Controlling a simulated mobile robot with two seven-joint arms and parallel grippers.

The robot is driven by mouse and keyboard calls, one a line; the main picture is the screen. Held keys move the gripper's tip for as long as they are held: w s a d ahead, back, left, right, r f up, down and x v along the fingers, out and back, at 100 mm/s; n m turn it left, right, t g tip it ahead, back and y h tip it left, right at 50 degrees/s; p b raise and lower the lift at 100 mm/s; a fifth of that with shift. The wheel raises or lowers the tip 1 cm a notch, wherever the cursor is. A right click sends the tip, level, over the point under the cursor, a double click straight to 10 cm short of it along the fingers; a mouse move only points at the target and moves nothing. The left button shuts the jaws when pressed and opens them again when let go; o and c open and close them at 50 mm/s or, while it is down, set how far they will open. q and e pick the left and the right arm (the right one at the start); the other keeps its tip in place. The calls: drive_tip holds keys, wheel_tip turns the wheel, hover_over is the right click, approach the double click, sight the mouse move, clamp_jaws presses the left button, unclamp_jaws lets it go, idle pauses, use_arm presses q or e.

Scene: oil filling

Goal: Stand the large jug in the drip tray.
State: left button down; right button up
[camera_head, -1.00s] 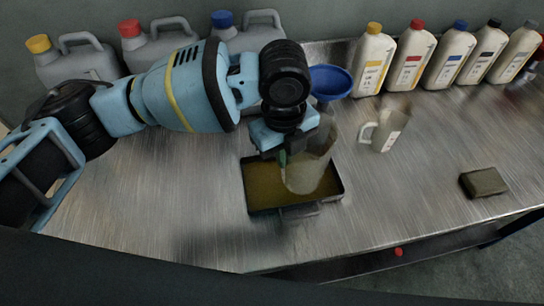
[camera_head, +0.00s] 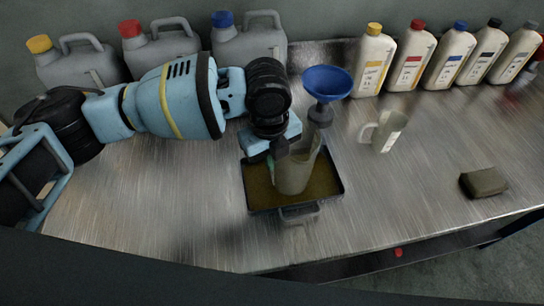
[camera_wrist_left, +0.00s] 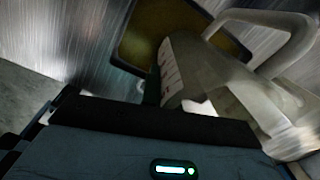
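The large jug (camera_head: 292,174), grey and translucent, is upright within the outline of the drip tray (camera_head: 316,210). Whether its base rests on the tray floor or is just above it I cannot tell. My left gripper (camera_head: 282,150) is at the jug's upper left side and appears shut on its wall; the far finger is hidden. In the left wrist view the jug (camera_wrist_left: 205,75) shows its printed marks and its handle (camera_wrist_left: 270,20), with the tray (camera_wrist_left: 142,52) behind it. My right gripper is not in view.
A blue funnel (camera_head: 328,82) is just behind the tray. A smaller jug (camera_head: 386,132) stands to the right, and a dark sponge-like block (camera_head: 484,182) lies farther right. Several bottles (camera_head: 410,60) and grey canisters (camera_head: 160,45) line the back. The table's front left is clear.

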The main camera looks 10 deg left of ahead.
use_arm(q)
drive_tip(key=shift+f, duration=0.15)
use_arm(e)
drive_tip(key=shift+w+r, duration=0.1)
use_arm(q)
drive_tip(key=c, duration=1.7)
unclamp_jaws()
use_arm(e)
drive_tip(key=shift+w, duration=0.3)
use_arm(q)
drive_tip(key=r, duration=0.8)
drive_tip(key=r+p, duration=0.1)
drive_tip(key=r, duration=0.3)
drive_tip(key=shift+s+a+r, duration=0.15)
drive_tip(key=shift+s+a, duration=0.05)
drive_tip(key=shift+a, duration=0.05)
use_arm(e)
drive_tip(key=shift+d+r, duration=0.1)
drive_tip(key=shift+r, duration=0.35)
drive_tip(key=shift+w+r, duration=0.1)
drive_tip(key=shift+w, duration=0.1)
